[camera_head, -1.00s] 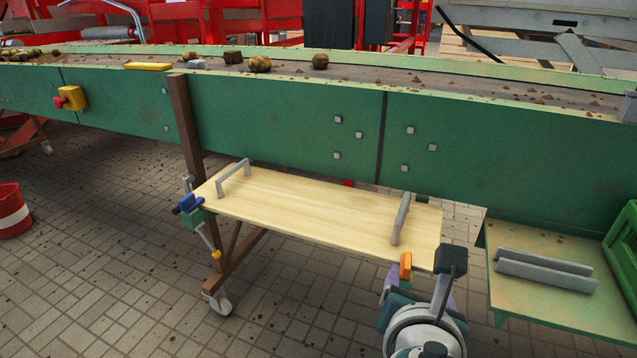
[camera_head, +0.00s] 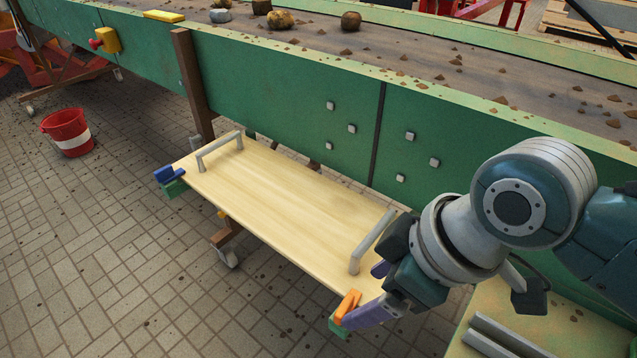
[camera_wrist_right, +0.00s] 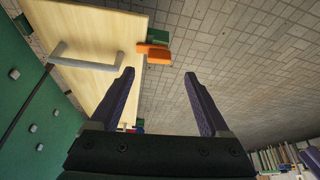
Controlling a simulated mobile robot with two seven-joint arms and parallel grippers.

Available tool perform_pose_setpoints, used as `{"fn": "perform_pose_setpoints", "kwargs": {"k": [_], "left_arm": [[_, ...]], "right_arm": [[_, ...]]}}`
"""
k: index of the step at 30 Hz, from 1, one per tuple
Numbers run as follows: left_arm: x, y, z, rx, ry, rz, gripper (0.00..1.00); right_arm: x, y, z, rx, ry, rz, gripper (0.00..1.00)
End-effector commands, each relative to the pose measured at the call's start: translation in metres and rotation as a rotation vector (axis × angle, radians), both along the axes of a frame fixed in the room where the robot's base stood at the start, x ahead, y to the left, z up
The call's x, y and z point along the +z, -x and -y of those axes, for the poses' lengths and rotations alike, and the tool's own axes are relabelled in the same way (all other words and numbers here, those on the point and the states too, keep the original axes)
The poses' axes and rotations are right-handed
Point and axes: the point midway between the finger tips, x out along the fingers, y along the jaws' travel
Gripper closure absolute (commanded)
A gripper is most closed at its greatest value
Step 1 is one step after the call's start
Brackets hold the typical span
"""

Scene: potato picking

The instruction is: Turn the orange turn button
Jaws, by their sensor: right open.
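The orange turn button (camera_head: 346,305) sits on a green mount (camera_head: 338,328) at the near right corner of the wooden board (camera_head: 270,190). My right gripper (camera_head: 361,296) is by that corner, with its purple fingers apart and nothing held. In the right wrist view the orange button (camera_wrist_right: 153,51) lies just beyond the open fingertips (camera_wrist_right: 160,75), nearer the left finger and not between the fingers. Contact with the button cannot be told in the head view.
Two grey handles (camera_head: 218,146) (camera_head: 372,240) stand on the board. A blue button (camera_head: 168,174) is at its left end. The green conveyor wall (camera_head: 290,110) runs behind. A green table (camera_head: 462,340) is at lower right. A red bucket (camera_head: 66,132) stands on open floor.

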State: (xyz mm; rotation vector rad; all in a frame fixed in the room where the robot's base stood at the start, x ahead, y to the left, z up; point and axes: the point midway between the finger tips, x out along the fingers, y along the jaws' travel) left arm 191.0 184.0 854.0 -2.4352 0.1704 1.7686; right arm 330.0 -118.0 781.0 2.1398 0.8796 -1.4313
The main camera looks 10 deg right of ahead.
Motion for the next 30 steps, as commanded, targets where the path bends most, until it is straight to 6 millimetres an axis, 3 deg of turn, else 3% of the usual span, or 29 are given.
{"fn": "perform_pose_setpoints", "kwargs": {"k": [3,9,22,30], "left_arm": [[-0.018,0.000,-0.001,-0.002,-0.004,0.000,0.50],[-0.033,0.001,-0.001,-0.003,-0.005,-0.001,0.50],[-0.036,0.001,0.000,0.000,0.001,-0.002,0.50],[-0.036,0.001,0.002,0.004,0.007,-0.002,0.50]], "right_arm": [[-0.028,-0.007,-0.007,0.000,0.001,-0.001,0.20],[-0.056,-0.016,-0.015,0.001,0.003,0.002,0.20],[-0.064,-0.019,-0.018,0.002,0.003,0.003,0.20],[-0.064,-0.019,-0.018,0.002,0.003,0.002,0.50]]}}
